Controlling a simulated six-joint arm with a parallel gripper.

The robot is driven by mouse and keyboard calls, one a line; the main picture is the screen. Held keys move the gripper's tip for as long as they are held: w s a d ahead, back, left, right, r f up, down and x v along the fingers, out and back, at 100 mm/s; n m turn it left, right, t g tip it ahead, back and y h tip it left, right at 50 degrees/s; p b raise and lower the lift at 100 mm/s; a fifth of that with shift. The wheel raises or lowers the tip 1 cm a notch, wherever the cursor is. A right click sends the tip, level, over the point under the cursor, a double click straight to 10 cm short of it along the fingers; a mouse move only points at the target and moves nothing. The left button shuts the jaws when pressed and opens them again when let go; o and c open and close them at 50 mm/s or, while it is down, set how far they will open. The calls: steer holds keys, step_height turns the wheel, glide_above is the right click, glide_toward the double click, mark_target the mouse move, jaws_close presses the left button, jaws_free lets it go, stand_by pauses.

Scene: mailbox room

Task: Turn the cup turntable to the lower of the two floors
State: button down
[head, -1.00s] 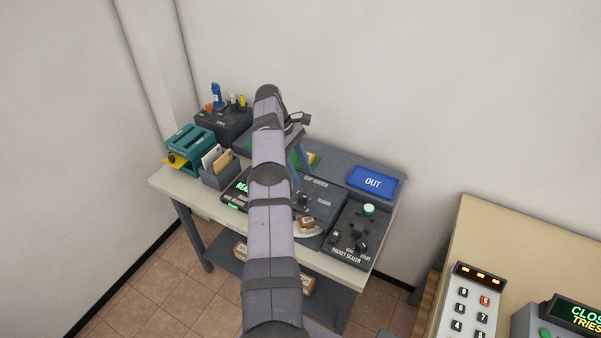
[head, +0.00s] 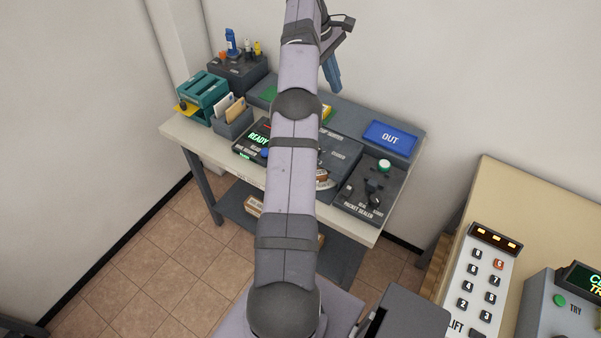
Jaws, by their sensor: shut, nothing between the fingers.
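My gripper (head: 333,80) shows at the top of the head view, above the back of the workbench, with its blue fingers pointing down. It is shut and empty, apart from everything on the bench. A dark grey unit (head: 343,152) with small white lettering sits mid-bench, partly behind my arm. At its front a pale round plate (head: 323,184) with something brown on it peeks out beside my arm. This may be the cup turntable, but its markings are too small and hidden to read.
The packet sealer (head: 365,190), with a green button, stands right of the unit. A blue OUT tray (head: 390,138) lies behind it. A LIFT keypad (head: 478,282) is at lower right.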

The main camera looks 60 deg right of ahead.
steer(key=s+a+r+b, duration=0.3)
steer(key=s+r, duration=0.2)
steer(key=r, duration=0.1)
steer(key=s+a+f+t+b, duration=0.1)
steer(key=s+a+t+b, duration=0.15)
steer(key=a, duration=0.45)
steer(key=w+a+f+m+t+y+b, duration=0.1)
steer(key=w+a+f+m+y, duration=0.1)
steer(key=a+f, duration=0.75)
steer(key=w+a+f+m+t, duration=0.15)
steer(key=a+f+m, duration=0.3)
steer(key=f, duration=0.75)
steer(key=d+r+m+t+h, duration=0.1)
steer(key=d+h, duration=0.2)
steer(key=d, duration=0.2)
steer(key=x, duration=0.9)
steer(key=shift+w+a+f, duration=0.3)
steer(key=shift+w, duration=0.2)
steer(key=shift+w+d+p, duration=0.65)
steer(key=shift+d, duration=0.05)
steer(key=shift+w+d+f+p, duration=0.1)
steer(key=shift+w+d+p, duration=0.65)
steer(key=shift+w+d, duration=0.1)
